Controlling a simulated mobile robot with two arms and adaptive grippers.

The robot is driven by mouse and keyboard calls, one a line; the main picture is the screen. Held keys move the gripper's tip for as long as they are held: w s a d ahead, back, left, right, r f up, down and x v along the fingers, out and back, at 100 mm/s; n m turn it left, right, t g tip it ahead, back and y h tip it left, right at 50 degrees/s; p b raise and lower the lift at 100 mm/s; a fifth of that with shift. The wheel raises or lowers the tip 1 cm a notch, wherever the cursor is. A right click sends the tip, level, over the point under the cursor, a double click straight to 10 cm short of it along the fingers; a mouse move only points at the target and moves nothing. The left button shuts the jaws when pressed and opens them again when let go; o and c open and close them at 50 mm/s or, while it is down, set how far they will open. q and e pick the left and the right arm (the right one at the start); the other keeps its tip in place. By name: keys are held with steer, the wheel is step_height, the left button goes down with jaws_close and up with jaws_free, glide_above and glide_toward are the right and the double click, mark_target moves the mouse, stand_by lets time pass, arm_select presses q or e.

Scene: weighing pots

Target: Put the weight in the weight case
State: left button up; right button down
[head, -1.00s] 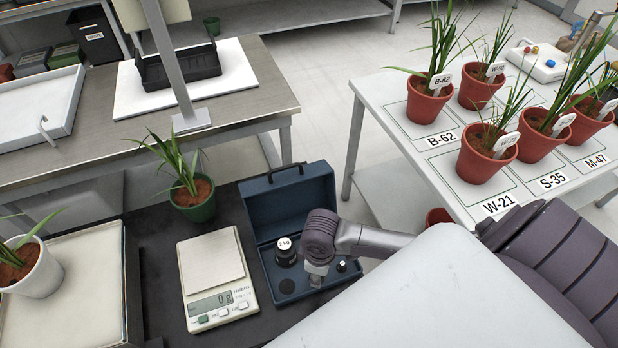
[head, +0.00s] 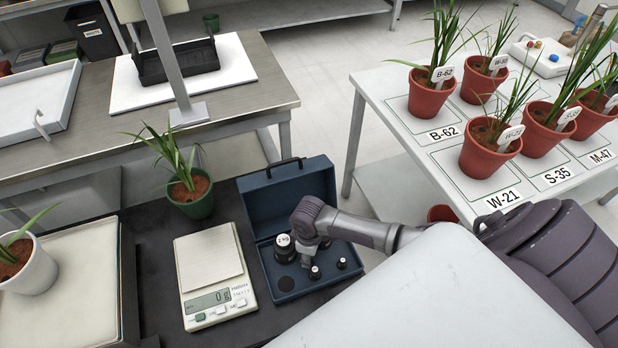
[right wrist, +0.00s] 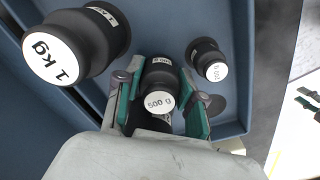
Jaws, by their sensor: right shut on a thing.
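The blue weight case (head: 254,262) stands open on the dark bench, lid raised at the back. A large black weight (head: 284,248) with a white label sits in it; the right wrist view shows it marked 1 kg (right wrist: 85,48). My right gripper (head: 307,258) is over the case, just right of the large weight. In the right wrist view its fingers (right wrist: 162,110) are shut on a black 500 g weight (right wrist: 160,88). I cannot tell whether that weight touches the case floor. A smaller weight (right wrist: 207,60) stands beside it. My left gripper is not in view.
A white scale (head: 211,258) reading 0 g stands left of the case. A green potted plant (head: 190,195) is behind the scale and a white pot (head: 30,268) is at far left. A table (head: 405,140) with several red pots stands at right.

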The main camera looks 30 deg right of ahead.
steer(key=c, duration=1)
jaws_free()
steer(key=shift+f, duration=0.1)
step_height(320, 180, up, 12)
steer(key=shift+r+p, duration=0.15)
steer(key=shift+p, duration=0.9)
steer(key=shift+s, duration=0.1)
